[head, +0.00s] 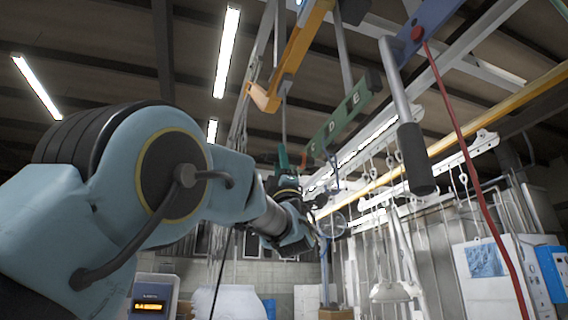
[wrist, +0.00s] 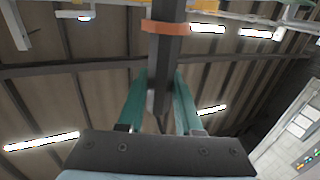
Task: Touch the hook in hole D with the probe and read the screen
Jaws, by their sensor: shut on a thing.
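My gripper (wrist: 160,85) has two teal fingers shut on a dark upright rod with an orange band, which I take for the probe (wrist: 166,45). In the head view my gripper (head: 292,160) is raised at mid-picture, just below and left of a green bar (head: 345,122) marked C, D and E. I cannot make out the hook in hole D or whether the probe touches anything. A grey box with a small amber-lit screen (head: 149,306) stands at the lower left; its text is too small to read surely.
An orange bar (head: 300,45) and a blue bar with a dark-gripped handle (head: 416,160) hang near the green bar. A red cable (head: 468,150) hangs at the right. White rails with several hooks (head: 465,155) lie behind. A white cabinet (head: 495,270) stands at the lower right.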

